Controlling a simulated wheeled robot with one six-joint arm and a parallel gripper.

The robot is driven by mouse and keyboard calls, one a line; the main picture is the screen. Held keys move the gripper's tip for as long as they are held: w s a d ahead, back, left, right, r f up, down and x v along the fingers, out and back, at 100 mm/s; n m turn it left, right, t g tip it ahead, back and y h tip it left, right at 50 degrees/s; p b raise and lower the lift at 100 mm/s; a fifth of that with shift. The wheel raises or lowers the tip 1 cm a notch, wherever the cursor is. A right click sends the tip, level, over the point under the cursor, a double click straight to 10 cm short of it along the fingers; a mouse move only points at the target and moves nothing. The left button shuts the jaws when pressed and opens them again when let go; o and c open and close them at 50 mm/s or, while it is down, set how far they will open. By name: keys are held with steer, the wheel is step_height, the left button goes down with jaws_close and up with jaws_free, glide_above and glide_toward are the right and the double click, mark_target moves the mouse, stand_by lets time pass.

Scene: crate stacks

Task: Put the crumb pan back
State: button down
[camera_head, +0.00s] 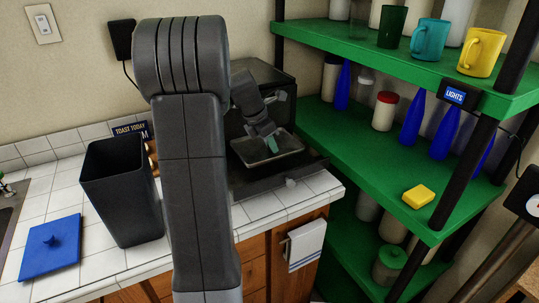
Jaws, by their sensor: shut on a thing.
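The crumb pan (247,154) is a shallow grey tray at the mouth of the dark toaster oven (270,70), on the tiled counter. My gripper (271,145) reaches down over the pan, with a teal fingertip at its inside, and is shut on it. The exact grip point is too small to make out. A dark flat panel (305,171) lies below and in front of the pan. My arm covers the left part of the oven, and how far the pan sits inside cannot be told.
A green shelf (350,134) with bottles, jars and mugs is close on the right. A towel (306,244) hangs on the cabinet front.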

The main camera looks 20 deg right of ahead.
mark_target(269, 152)
step_height(269, 152, down, 4)
steer(key=shift+f, duration=0.1)
steer(key=shift+w+f, duration=0.2)
steer(key=shift+f, duration=0.2)
steer(key=shift+f, duration=0.2)
steer(key=c, duration=1.3)
jaws_free()
steer(key=shift+r, duration=0.1)
steer(key=v, duration=1.2)
steer(key=shift+s+r, duration=0.1)
